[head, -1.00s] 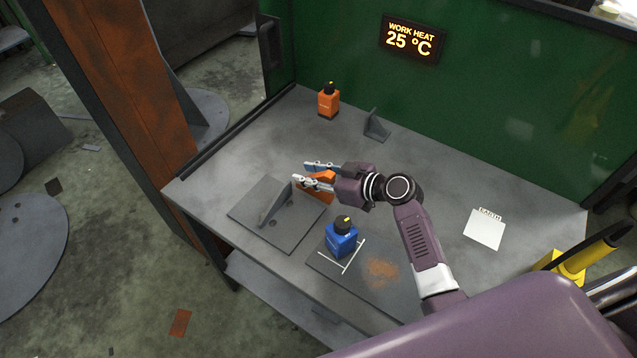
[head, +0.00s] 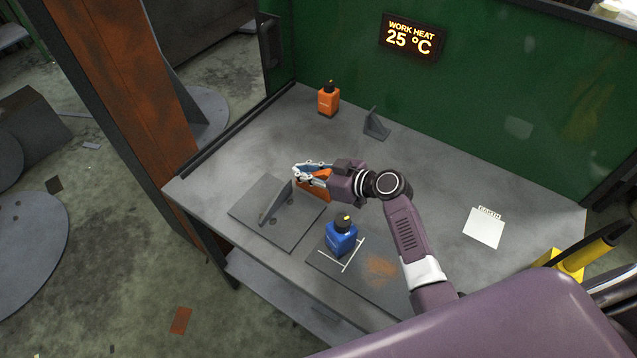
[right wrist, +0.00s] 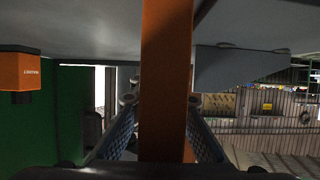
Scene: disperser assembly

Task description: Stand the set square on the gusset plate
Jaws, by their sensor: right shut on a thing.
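The set square (head: 314,179) is orange, and my right gripper (head: 309,172) is shut on it. In the right wrist view it is a tall orange bar (right wrist: 166,80) between the two fingers. Fingers and hand hide part of it. The gusset plate (head: 300,236) is a flat grey base plate with a dark hole, at the front left of the table. An upright grey triangular gusset (head: 274,205) stands on it. My right gripper is just behind and right of that gusset's top; I cannot tell whether they touch. My left gripper is not in view.
A white card (head: 484,229) lies at right. The table's middle right is clear.

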